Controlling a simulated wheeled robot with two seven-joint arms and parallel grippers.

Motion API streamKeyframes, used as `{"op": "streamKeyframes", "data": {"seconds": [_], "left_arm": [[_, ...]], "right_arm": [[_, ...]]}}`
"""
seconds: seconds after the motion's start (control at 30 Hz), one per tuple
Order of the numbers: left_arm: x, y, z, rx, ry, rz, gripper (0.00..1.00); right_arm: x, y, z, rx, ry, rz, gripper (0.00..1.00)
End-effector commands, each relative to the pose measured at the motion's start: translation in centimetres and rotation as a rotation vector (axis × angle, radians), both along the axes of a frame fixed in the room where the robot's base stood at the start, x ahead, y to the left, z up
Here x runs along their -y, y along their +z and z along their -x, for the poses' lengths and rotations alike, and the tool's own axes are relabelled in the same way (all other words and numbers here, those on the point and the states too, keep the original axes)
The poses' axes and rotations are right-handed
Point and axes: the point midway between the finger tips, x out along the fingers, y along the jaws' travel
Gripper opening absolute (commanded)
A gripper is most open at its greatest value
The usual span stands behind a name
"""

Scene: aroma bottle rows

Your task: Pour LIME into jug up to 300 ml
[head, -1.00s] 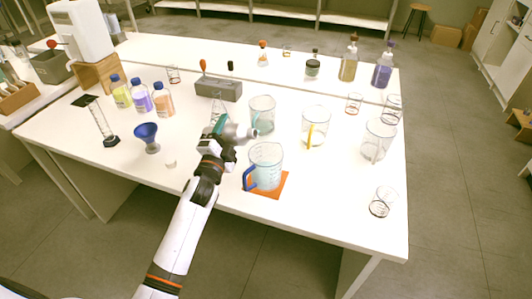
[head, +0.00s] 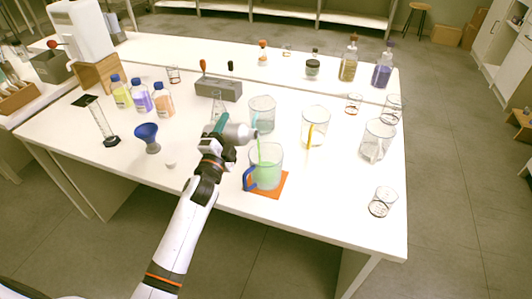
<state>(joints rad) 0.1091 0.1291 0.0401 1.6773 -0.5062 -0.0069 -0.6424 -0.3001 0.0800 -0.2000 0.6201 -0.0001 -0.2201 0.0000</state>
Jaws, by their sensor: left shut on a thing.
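My left gripper (head: 213,146) is shut on a greyish bottle (head: 238,132) and holds it tipped sideways, its mouth to the right. The bottle's label cannot be read. A thin green stream (head: 259,150) falls from its mouth into the clear jug with a blue handle (head: 262,180). The jug stands upright on an orange mat (head: 284,184) and holds pale green liquid. Its scale marks are too small to read. The gripper is above and left of the jug. My right gripper is out of view.
Close behind are a clear jug (head: 262,113) and a yellow-handled jug (head: 315,127). Another clear jug (head: 378,140) and a small glass (head: 383,202) stand right. A blue funnel (head: 147,136), a cylinder (head: 103,124) and several blue-capped bottles (head: 140,97) stand left.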

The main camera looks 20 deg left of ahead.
Motion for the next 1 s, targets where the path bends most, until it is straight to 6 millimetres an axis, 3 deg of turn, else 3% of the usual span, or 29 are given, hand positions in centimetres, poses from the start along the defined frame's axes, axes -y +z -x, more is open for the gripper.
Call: {"op": "streamKeyframes", "data": {"seconds": [1.0], "left_arm": [[0.24, 0.4, 0.01, 0.004, -0.001, -0.033, 0.21]], "right_arm": [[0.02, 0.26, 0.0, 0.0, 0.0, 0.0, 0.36]]}}
